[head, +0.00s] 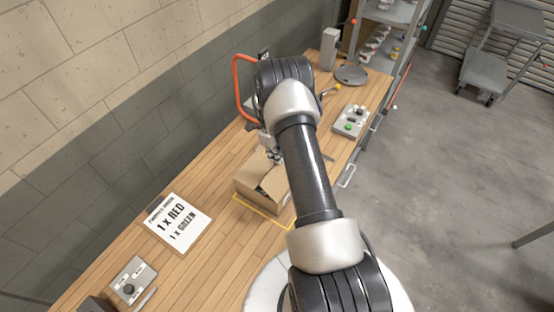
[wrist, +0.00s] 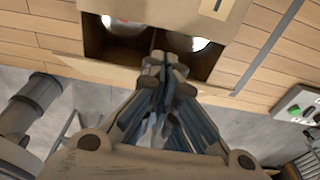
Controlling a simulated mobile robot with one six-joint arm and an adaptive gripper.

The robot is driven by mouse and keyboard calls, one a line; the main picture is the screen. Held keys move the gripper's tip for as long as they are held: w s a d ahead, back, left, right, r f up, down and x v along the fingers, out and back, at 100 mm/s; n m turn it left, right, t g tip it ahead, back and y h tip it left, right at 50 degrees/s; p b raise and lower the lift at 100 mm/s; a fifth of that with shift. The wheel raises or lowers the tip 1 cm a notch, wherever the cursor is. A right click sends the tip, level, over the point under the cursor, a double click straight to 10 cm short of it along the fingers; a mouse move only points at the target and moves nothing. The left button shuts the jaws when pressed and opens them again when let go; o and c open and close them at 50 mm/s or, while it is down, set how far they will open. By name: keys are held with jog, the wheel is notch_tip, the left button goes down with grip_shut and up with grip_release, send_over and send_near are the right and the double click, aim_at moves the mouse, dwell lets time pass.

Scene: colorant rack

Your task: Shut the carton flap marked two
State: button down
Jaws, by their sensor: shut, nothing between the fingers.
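The cardboard carton (head: 262,187) stands on the wooden bench, partly hidden behind my arm in the head view. In the wrist view the carton (wrist: 92,40) is partly open, with two dark compartments showing, each holding a round, light-topped item. A flap (wrist: 100,72) sticks outward along the near edge, partly behind my fingers. Another cardboard panel (wrist: 190,12) lies across the far side and bears a small label with a dark stroke. I cannot read a two on any flap. My gripper (wrist: 165,62) is shut and empty, its fingertips over the near edge of the opening; touching cannot be told.
A yellow outline (head: 262,212) marks the bench around the carton. A sign (head: 178,222) reading 1 x red, 1 x green lies to the left. A button box (head: 350,121) and a round plate (head: 351,75) are farther back. The bench between sign and carton is clear.

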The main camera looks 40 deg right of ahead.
jog(key=w+f+g+b, duration=0.1)
jog(key=b, duration=0.3)
jog(key=w+f+g+h+b, duration=0.1)
jog(key=f+b, duration=0.1)
jog(key=b, duration=0.2)
jog(key=shift+w+a+f+g, duration=0.1)
jog(key=shift+a+f+g, duration=0.05)
jog(key=shift+a+g, duration=0.25)
jog(key=shift+w+f+g+b, duration=0.15)
jog(key=shift+g+b, duration=0.25)
jog(key=shift+b, duration=0.75)
jog(key=shift+f+b, duration=0.2)
jog(key=shift+b, duration=0.55)
jog(key=shift+w+a+f+b, duration=0.15)
jog(key=shift+w+f+b, duration=0.1)
jog(key=shift+b, duration=1)
jog(key=shift+r, duration=0.1)
